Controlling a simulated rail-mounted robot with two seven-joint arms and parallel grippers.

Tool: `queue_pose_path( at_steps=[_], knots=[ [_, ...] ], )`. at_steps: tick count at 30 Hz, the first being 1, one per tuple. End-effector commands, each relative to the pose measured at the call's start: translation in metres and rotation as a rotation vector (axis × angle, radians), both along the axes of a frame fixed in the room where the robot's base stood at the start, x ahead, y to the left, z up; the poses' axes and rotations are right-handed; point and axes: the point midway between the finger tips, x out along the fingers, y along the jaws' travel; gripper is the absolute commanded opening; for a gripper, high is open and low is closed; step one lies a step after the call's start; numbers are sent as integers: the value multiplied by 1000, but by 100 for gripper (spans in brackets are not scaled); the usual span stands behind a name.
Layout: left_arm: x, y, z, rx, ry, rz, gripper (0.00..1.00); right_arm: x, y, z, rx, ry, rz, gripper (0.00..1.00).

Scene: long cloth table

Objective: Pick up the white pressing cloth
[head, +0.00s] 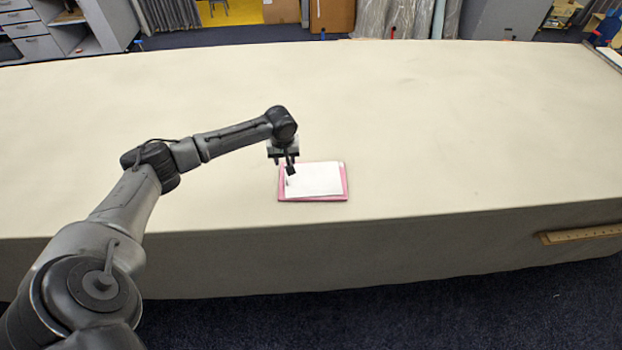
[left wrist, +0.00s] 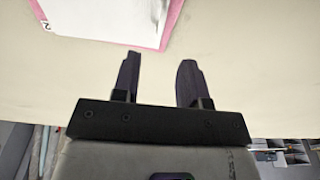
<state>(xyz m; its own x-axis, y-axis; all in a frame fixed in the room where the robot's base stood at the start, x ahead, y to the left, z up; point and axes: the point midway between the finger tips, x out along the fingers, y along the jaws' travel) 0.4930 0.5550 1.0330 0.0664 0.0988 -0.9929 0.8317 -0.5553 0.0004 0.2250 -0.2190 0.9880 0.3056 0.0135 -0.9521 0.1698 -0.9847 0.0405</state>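The white pressing cloth (head: 315,180) lies flat on a pink board or mat (head: 346,184) near the front edge of the table. In the left wrist view the white cloth (left wrist: 100,17) shows at the top left, with a small dark mark at its corner, and the pink border (left wrist: 168,28) runs around it. My left gripper (head: 287,168) is above the left end of the pink mat. In the left wrist view its two fingers (left wrist: 158,75) are apart with nothing between them. My right gripper is not in view.
The long cloth-covered table (head: 450,130) is otherwise bare around the mat. A wooden ruler (head: 580,234) is at the table's front side on the right. Drawers (head: 35,47) and rolls of material (head: 395,18) stand behind the table.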

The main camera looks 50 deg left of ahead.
Motion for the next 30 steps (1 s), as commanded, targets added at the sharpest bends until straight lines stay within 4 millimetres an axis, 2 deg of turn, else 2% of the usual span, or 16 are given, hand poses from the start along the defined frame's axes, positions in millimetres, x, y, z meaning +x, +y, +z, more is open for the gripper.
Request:
queue_pose_path(
  at_steps=[1,6,17,25,30],
  knots=[
    [0,0,-10,-1,3,1,40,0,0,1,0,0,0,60],
    [2,3,-36,0,1,-1,40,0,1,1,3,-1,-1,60],
    [4,6,-57,1,0,-3,40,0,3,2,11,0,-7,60],
    [6,11,-92,1,1,-1,40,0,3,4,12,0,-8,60],
    [6,12,-103,1,1,-3,40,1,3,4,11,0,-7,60]
  ],
)
